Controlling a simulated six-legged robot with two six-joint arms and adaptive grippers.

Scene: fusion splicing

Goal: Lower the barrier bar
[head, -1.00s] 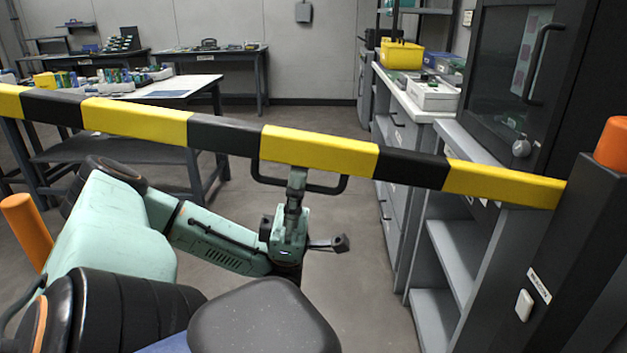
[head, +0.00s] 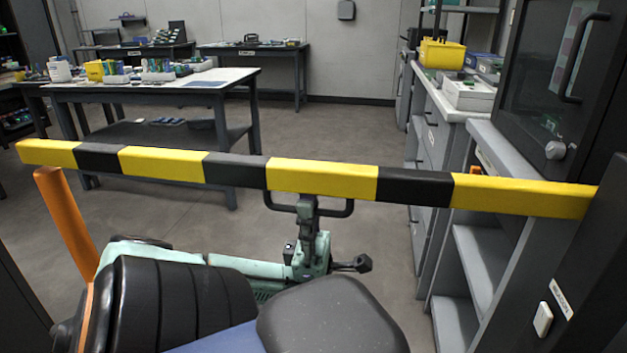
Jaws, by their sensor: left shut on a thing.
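The barrier bar (head: 322,178), striped yellow and black, spans the head view from left to right, close to level. Its left end is just above an orange post (head: 67,222); I cannot tell whether they touch. Its right end meets a dark post (head: 575,290). A black U-shaped handle (head: 340,210) hangs under the middle of the bar. My left gripper (head: 308,207) is shut on this handle from below. My right gripper is not in view.
Beyond the bar, a table (head: 235,78) with small parts stands at the left. Grey shelving (head: 470,265) and a dark cabinet (head: 545,80) stand at the right. Open floor (head: 330,130) lies between them.

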